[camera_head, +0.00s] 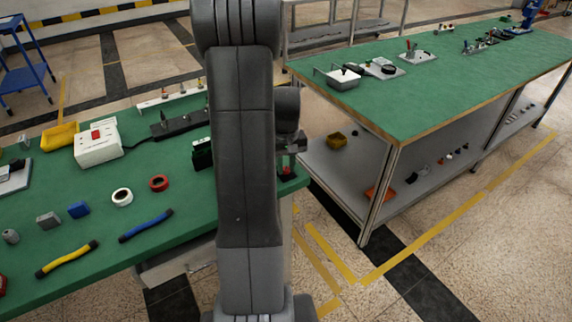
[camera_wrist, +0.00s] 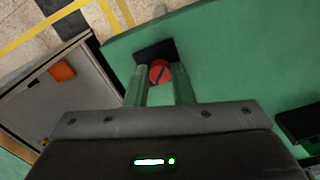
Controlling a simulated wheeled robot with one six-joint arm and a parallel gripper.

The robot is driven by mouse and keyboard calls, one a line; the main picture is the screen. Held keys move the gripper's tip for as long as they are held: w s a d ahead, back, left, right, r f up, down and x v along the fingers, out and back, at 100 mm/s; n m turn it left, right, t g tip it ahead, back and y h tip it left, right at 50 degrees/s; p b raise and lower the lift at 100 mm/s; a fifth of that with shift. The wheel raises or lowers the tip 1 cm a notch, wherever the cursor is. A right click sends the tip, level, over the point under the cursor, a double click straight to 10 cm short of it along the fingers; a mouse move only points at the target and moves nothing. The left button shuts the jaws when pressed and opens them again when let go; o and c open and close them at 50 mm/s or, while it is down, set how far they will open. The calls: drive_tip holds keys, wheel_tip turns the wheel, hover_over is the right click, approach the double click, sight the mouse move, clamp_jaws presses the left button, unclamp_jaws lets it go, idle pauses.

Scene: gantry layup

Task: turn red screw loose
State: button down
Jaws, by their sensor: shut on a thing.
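The red screw (camera_wrist: 159,72) has a round red head with a dark slot across it. It sits on a dark base near the corner of the green table. In the head view the screw (camera_head: 286,171) is a small red spot at the table's right edge, partly covered by my gripper. My gripper (camera_wrist: 161,82) is shut on the red screw, one finger on each side of its head. In the head view my gripper (camera_head: 287,160) points down at the table's edge, partly hidden behind my arm.
The green table (camera_head: 185,230) also bears a red tape roll (camera_head: 159,183), a white tape roll (camera_head: 122,197), a white box with a red button (camera_head: 97,145) and a black block (camera_head: 202,153). A second green table (camera_head: 430,85) stands to the right across a floor gap.

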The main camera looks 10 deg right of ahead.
sight(286, 168)
drive_tip(key=n, duration=0.6)
drive_tip(key=shift+w, duration=0.1)
drive_tip(key=shift+n, duration=0.3)
idle(0.3)
drive_tip(key=c, duration=1.3)
unclamp_jaws()
drive_tip(key=shift+o, duration=0.2)
drive_tip(key=shift+r, duration=0.1)
wheel_tip(286, 168, up, 14)
drive_tip(key=shift+f+p, duration=0.2)
drive_tip(key=shift+p, duration=0.15)
drive_tip(key=shift+f, duration=0.1)
